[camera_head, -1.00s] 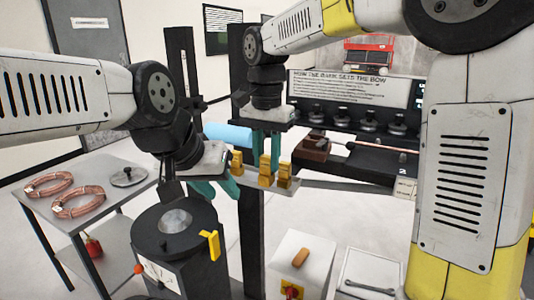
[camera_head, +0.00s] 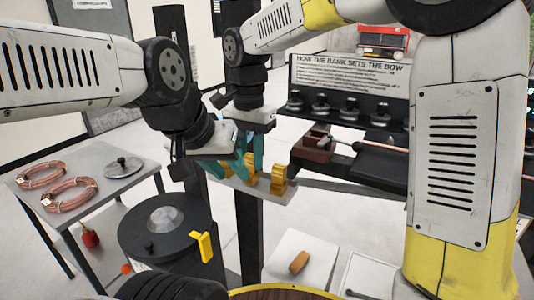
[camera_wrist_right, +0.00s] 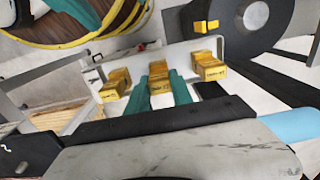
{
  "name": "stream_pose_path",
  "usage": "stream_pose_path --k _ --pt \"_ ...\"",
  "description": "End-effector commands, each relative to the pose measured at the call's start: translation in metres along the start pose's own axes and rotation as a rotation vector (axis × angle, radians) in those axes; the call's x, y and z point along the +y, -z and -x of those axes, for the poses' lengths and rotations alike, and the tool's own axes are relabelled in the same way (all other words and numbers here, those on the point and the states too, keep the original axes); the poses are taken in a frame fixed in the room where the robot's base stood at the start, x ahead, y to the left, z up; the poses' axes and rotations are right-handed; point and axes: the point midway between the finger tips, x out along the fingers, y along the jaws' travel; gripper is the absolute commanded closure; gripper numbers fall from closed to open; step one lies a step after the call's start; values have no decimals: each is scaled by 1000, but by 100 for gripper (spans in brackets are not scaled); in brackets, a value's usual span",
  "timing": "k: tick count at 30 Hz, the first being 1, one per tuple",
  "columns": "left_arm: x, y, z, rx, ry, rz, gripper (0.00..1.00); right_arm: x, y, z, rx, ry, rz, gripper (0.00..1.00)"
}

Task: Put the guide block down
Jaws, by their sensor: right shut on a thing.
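Yellow guide blocks stand in a row on a pale shelf plate. In the right wrist view the left block (camera_wrist_right: 115,85), middle block (camera_wrist_right: 161,90) and right block (camera_wrist_right: 210,67) show. My right gripper (camera_wrist_right: 160,88) has its teal fingers on both sides of the middle block and is shut on it, at the plate (camera_wrist_right: 150,62). In the head view my right gripper (camera_head: 254,152) is above the plate, its fingers partly hidden. The right block (camera_head: 278,182) stands free. My left gripper (camera_head: 222,170), fingers apart, is just left of it and covers the left block.
A black pot (camera_head: 165,225) with a yellow handle (camera_head: 202,246) stands front left. A side table holds copper coils (camera_head: 68,194) and a metal lid (camera_head: 123,166). A wooden-topped drum (camera_head: 280,293) is at the bottom edge. A black post (camera_head: 249,235) rises below the plate.

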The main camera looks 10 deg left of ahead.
Motion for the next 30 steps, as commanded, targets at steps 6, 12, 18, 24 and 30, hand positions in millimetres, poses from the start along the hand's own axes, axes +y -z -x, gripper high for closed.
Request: stream_pose_path --k 6,12,18,24,30 --pt "0 0 0 -1 0 0 64 -3 -2 -4 0 0 -1 100" --pt "0 0 0 -1 0 0 64 -2 -2 -7 0 0 -1 100" --pt "0 0 0 -1 0 0 64 -2 -2 -7 0 0 -1 51" --pt "0 0 0 -1 0 0 64 -2 -2 -7 0 0 -1 51" --pt "0 0 0 -1 0 0 64 -4 -1 6 2 4 -2 51"
